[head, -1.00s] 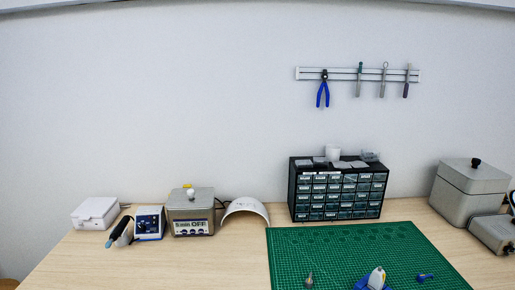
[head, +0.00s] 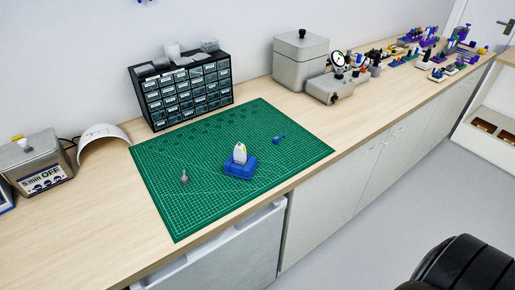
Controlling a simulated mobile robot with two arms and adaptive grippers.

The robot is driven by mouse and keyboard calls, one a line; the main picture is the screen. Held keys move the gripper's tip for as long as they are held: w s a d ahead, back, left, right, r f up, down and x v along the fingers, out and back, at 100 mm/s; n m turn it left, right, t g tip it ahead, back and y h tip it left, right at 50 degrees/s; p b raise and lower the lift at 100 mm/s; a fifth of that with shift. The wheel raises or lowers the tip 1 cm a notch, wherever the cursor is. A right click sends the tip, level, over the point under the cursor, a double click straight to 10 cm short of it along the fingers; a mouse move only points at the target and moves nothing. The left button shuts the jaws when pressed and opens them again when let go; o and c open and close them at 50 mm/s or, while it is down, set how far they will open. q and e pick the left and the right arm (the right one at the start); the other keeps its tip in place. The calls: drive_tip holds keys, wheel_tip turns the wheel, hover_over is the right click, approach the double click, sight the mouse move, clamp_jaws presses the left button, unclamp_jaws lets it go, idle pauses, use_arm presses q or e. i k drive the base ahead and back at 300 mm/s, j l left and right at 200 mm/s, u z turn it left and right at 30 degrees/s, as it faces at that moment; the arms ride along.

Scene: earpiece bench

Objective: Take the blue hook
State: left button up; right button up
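A small blue piece (head: 279,139), which looks like the blue hook, lies on the green cutting mat (head: 215,205). It is small in the head view, so its exact shape is hard to tell. To its left on the mat is a blue stand (head: 238,171) with a white and grey earpiece-like part (head: 240,153) upright in it. A small grey pointed part (head: 184,178) stands farther left on the mat. Neither of my grippers is in view.
A dark drawer cabinet (head: 185,93) stands behind the mat, with a grey lidded box (head: 301,60) to its right. Several coloured stands and tools fill the counter's far right. The mat around the blue piece is clear. A black padded object (head: 470,265) is at the lower right.

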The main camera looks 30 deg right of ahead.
sight(275, 139)
drive_tip(key=z, duration=1.15)
drive_tip(key=i+l+z, duration=0.1)
drive_tip(key=i+z, duration=0.55)
drive_tip(key=k+l, duration=0.05)
